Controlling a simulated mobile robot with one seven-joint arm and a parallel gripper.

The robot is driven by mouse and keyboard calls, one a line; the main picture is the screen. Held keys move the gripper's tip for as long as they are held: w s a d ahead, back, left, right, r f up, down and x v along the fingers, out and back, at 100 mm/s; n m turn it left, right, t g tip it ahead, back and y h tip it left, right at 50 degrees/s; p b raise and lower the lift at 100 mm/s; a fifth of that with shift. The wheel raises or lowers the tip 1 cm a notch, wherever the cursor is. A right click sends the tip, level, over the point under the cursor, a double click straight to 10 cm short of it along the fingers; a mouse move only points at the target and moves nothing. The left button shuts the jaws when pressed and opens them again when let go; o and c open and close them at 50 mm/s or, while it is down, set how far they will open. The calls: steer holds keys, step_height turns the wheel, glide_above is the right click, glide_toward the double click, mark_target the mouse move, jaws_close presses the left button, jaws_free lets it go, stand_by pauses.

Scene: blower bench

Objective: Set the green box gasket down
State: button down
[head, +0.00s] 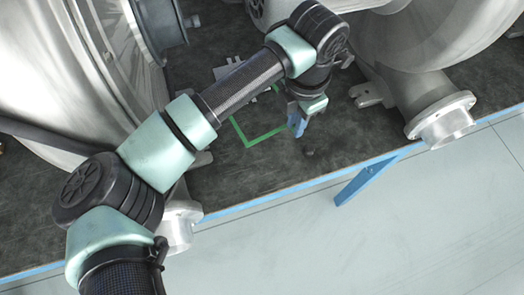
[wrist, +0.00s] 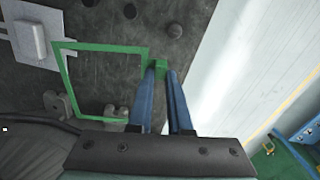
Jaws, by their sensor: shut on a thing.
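The green box gasket (head: 264,137) is a thin, open rectangular frame, seen over the dark bench top between the two blowers. In the wrist view the gasket (wrist: 104,46) extends left from my fingertips, with a small green tab at its near corner. My gripper (wrist: 161,76) has its blue fingers shut on that tab. In the head view my gripper (head: 298,124) is at the right side of the gasket, and my arm hides part of the frame. I cannot tell whether the gasket touches the bench or hangs just above it.
A grey plate with a raised block (wrist: 30,40) lies at the wrist view's upper left. A small dark knob (head: 310,152) stands on the bench (head: 240,182) near its blue front edge. Metal blowers with flanged outlets (head: 442,122) flank the spot. Pale floor lies beyond.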

mark_target(290, 154)
steer(key=shift+d+f+n+b, duration=0.15)
steer(key=shift+f+n+b, duration=0.3)
steer(key=shift+f+n, duration=0.6)
steer(key=shift+n, duration=0.05)
step_height(290, 154, down, 9)
steer(key=shift+f, duration=0.1)
steer(key=c, duration=0.8)
jaws_free()
steer(key=shift+f, duration=0.1)
steer(key=shift+c, duration=0.2)
step_height(290, 154, up, 12)
steer(key=shift+r, duration=0.15)
